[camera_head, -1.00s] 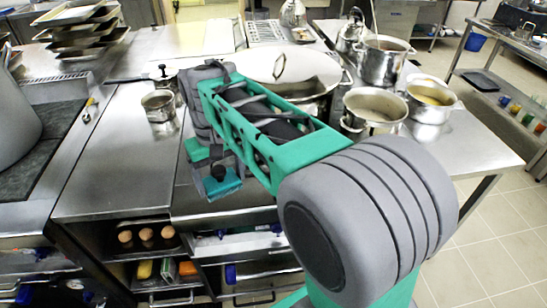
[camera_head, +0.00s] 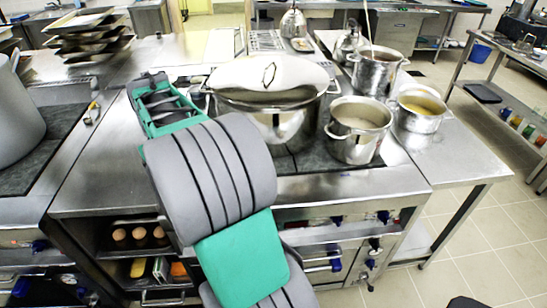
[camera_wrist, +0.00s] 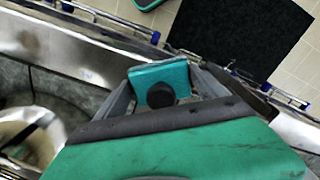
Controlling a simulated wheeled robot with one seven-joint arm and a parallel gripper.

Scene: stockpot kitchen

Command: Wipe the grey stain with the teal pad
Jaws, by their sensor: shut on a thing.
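The teal pad (camera_wrist: 172,72), a block with a round black knob, is held between the fingers of my gripper (camera_wrist: 160,88) in the wrist view. It is above the steel front edge of the counter, with tiled floor beyond; I cannot tell whether it touches anything. I cannot make out the grey stain in either current view; my arm hides part of the steel counter (camera_head: 85,170).
A large lidded pot (camera_head: 285,120) and an open pot (camera_head: 358,130) stand right of my arm. A pot with yellow contents (camera_head: 420,108) is further right. Stacked trays (camera_head: 90,35) stand at the back left. A shelf below holds brown round things (camera_head: 140,236).

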